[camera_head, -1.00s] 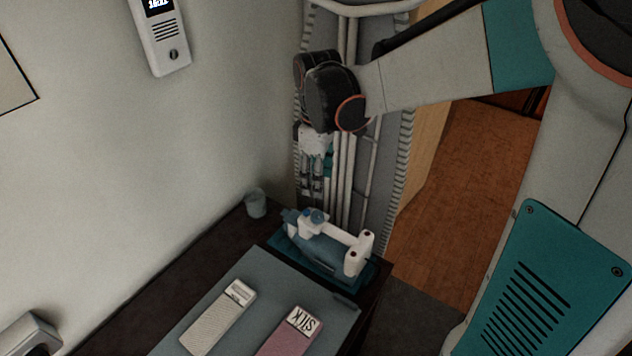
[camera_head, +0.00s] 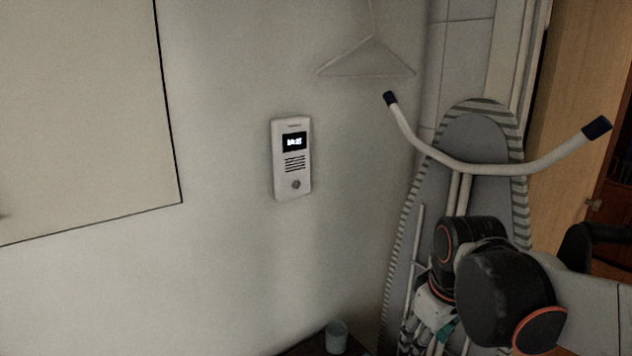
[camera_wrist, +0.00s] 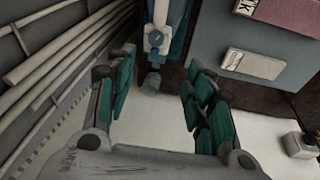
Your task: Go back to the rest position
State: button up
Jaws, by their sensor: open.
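My gripper (camera_wrist: 160,88) is open and empty in the wrist view, its two teal-padded fingers spread apart. Past the fingertips are the white-and-blue iron (camera_wrist: 157,38) and a small grey cup (camera_wrist: 151,83). In the head view my gripper is mostly hidden behind my dark wrist joints at the lower right; only a bit of white and teal (camera_head: 436,312) shows. It hangs in front of the ironing board (camera_head: 484,130).
A wall intercom (camera_head: 291,158) and a hanger (camera_head: 368,60) are on the wall. The small cup (camera_head: 336,337) stands at the table's corner. Boxes (camera_wrist: 254,64) lie on a grey surface in the wrist view. A wooden door (camera_head: 575,110) is at right.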

jog(key=s+r+m+t, duration=0.1)
jog(key=s+m+t, duration=0.3)
jog(key=s, duration=0.5)
jog(key=shift+m, duration=1.1)
